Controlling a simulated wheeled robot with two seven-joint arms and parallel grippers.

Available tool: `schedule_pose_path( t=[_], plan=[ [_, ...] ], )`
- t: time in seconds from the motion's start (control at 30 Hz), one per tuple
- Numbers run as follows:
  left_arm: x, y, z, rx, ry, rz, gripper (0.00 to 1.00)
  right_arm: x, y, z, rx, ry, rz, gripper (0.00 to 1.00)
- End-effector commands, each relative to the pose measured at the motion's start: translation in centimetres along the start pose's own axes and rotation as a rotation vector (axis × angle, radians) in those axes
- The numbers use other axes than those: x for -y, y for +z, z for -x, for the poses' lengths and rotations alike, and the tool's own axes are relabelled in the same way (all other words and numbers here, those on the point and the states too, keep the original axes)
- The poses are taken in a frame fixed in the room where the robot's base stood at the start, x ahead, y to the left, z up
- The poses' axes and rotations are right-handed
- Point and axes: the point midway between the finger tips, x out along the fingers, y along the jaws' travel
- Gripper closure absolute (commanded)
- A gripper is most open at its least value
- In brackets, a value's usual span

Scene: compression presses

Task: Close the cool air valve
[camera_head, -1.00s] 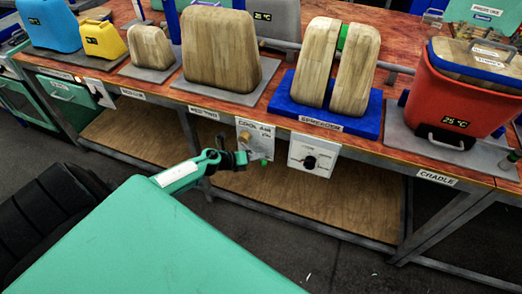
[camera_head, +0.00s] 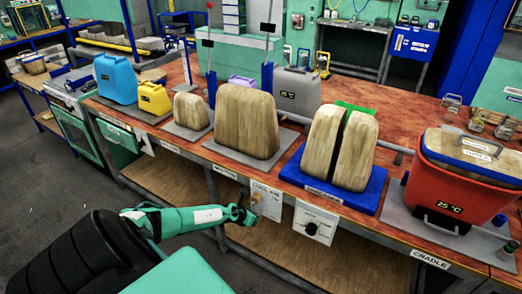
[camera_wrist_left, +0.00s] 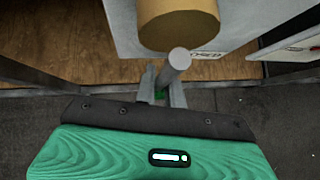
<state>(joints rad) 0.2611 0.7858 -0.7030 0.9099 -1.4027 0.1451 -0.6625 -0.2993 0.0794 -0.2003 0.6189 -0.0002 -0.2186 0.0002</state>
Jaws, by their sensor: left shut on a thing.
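The cool air valve panel (camera_head: 268,203) is a pale plate on the front edge of the wooden bench, with a COOL AIR label. In the left wrist view, a round brass-coloured knob (camera_wrist_left: 178,22) stands out from the pale panel (camera_wrist_left: 122,28). A grey rod-like handle (camera_wrist_left: 174,66) lies just below the knob and runs down between my fingers. My left gripper (camera_head: 244,211) is at the panel's left side. It also shows in the left wrist view (camera_wrist_left: 161,95), shut on the handle, with a bit of green between the fingers. My right gripper is in no view.
A white box with a black dial (camera_head: 313,226) hangs just right of the valve. Above on the bench stand wooden mould halves on a blue base (camera_head: 290,172) and a red cooler (camera_head: 440,195). A lower wooden shelf (camera_head: 280,255) lies under the bench.

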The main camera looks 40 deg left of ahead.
Motion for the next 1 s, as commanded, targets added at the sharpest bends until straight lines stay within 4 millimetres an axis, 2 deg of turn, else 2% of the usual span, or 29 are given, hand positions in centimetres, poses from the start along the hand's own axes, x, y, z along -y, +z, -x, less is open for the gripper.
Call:
schedule_pose_path(
  t=[0.03, 0.2, 0.77, 0.8, 0.9, 1.0],
  plan=[
    [-0.3, 0.4, 0.3, -0.004, 0.015, -0.013, 1.0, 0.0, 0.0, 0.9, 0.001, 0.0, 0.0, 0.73],
    [-0.9, 0.3, 0.3, -0.012, 0.048, -0.045, 1.0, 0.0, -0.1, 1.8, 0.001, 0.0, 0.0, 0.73],
    [-1.3, 0.0, 0.1, -0.017, 0.067, -0.065, 1.0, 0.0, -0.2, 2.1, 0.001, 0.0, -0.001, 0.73],
    [-1.4, 0.0, 0.1, -0.017, 0.067, -0.065, 0.85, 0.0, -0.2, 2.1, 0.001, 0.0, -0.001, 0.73],
    [-1.3, 0.0, 0.1, -0.017, 0.066, -0.064, 0.68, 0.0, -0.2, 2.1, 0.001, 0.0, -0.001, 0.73],
    [-1.3, 0.0, 0.1, -0.017, 0.065, -0.064, 0.68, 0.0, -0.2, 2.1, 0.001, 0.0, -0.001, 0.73]
  ],
)
